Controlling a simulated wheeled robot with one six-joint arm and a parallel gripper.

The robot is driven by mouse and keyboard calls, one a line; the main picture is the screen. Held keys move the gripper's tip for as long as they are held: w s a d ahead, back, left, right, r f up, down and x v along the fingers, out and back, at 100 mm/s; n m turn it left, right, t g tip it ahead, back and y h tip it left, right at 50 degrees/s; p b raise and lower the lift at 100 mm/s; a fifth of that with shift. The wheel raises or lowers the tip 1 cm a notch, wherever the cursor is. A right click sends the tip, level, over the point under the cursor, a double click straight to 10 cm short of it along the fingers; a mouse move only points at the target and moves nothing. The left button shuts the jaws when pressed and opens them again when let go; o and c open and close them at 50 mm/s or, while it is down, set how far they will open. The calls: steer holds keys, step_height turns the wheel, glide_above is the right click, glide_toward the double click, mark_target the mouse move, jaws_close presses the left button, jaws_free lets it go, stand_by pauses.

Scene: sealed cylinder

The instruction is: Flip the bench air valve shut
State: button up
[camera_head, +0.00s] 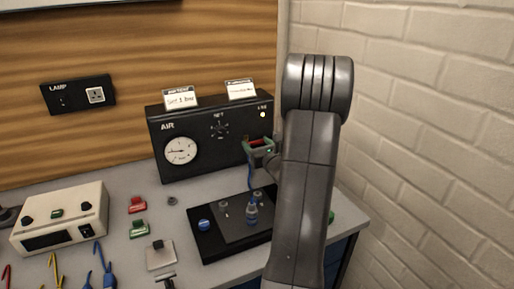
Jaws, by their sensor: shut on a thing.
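My arm hides most of my gripper and the panel's right end, so the lever's exact angle is hard to tell.
A blue hose (250,177) hangs below the lever over a black tray (211,246) with small fittings. Red (137,204) and green (139,229) blocks and a cream box (60,219) stand left. A brick wall (420,140) is close on the right.

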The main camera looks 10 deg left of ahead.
stand_by(0.3)
steer(key=o, duration=1)
steer(key=b+v, duration=0.2)
steer(key=v, duration=1.1)
steer(key=shift+s+d, duration=0.25)
steer(key=shift+s, duration=0.1)
steer(key=p+x, duration=0.2)
steer(key=x, duration=1.1)
steer(key=shift+w+a, duration=0.25)
steer(key=shift+w, duration=0.05)
